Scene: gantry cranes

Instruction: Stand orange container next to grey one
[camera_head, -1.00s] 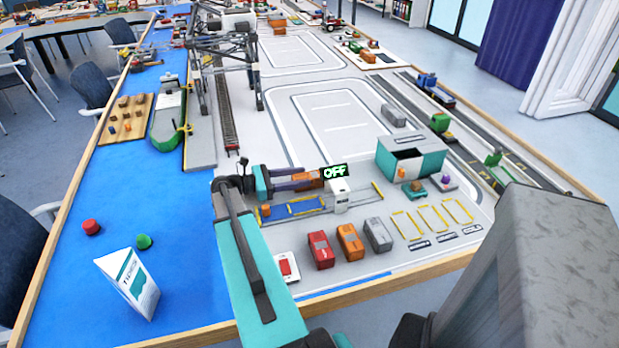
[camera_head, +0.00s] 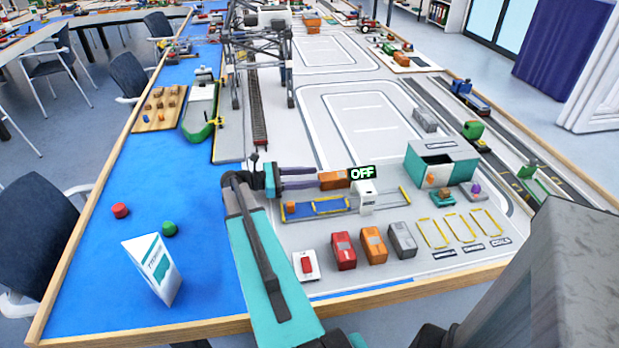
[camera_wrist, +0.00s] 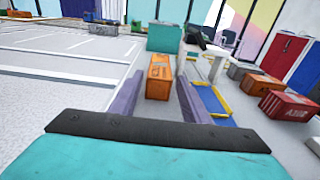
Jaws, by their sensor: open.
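An orange container (camera_head: 335,180) lies on the grey board just off my fingertips in the head view. My gripper (camera_head: 317,180) is open, its two dark fingers pointing right at the container's left end. In the wrist view the orange container (camera_wrist: 158,82) shows between the two fingers (camera_wrist: 159,85), with a gap on each side; how far it reaches in between them is hard to tell. A second orange container (camera_head: 373,245) stands in a front row, between a red container (camera_head: 343,251) and a grey container (camera_head: 402,240). Another grey container (camera_head: 425,120) lies farther back.
A white block (camera_head: 366,197) with an OFF sign stands at the container's right, by a yellow-and-blue framed track (camera_head: 318,208). A teal-and-grey open box (camera_head: 441,165) is beyond. Yellow outlined bays (camera_head: 460,229) right of the row are empty. A red switch (camera_head: 306,265) sits in front.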

